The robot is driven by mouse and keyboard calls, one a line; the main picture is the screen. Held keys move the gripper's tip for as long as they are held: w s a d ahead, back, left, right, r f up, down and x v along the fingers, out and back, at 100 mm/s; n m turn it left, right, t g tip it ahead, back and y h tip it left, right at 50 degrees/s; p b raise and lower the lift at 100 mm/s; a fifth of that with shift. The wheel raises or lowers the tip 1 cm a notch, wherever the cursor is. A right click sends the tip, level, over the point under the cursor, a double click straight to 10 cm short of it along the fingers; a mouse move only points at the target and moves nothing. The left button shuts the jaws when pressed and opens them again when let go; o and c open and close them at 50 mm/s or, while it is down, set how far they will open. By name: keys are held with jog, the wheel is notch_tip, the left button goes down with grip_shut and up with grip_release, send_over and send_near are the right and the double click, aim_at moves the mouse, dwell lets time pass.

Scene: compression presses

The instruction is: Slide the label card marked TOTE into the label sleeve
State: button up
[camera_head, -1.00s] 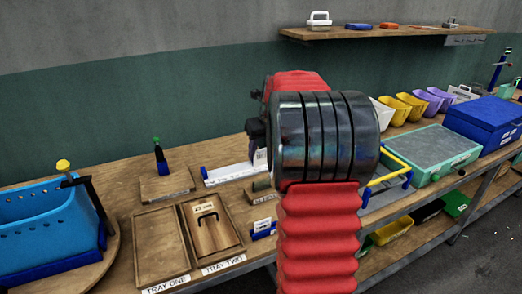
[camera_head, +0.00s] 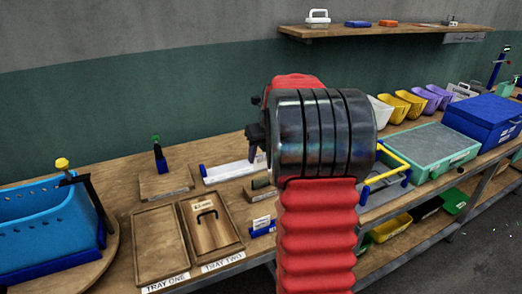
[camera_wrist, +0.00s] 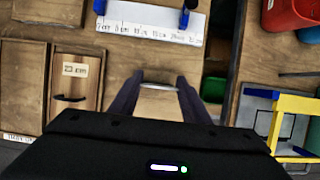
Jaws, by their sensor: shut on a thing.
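My gripper (camera_wrist: 158,100) shows its two dark fingers in the wrist view, shut on a pale flat piece, the label card (camera_wrist: 158,103), with a light upper edge. Its marking cannot be read. In the head view my gripper (camera_head: 257,150) hangs above the bench just left of my wrist, near the white ruled strip. A small blue holder with a white lettered front (camera_head: 262,225) stands right of Tray Two. I cannot tell whether it is the label sleeve. My gripper's body hides that spot in the wrist view.
Tray One (camera_head: 160,243) and Tray Two (camera_head: 211,226) lie left of the holder. The white ruled strip (camera_head: 228,173) lies behind, beside a wooden block with a cylinder (camera_head: 262,184). A yellow-handled fixture (camera_head: 385,178) stands right. A blue perforated tote (camera_head: 45,225) stands far left.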

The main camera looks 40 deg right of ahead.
aim_at(262, 159)
jog(key=shift+f, duration=1.55)
jog(key=shift+f, duration=2)
dwell(0.9)
jog(key=o, duration=1.1)
jog(key=v, duration=1.3)
jog(key=shift+s+a+r, duration=0.1)
jog(key=shift+a+r, duration=0.05)
jog(key=shift+r, duration=0.1)
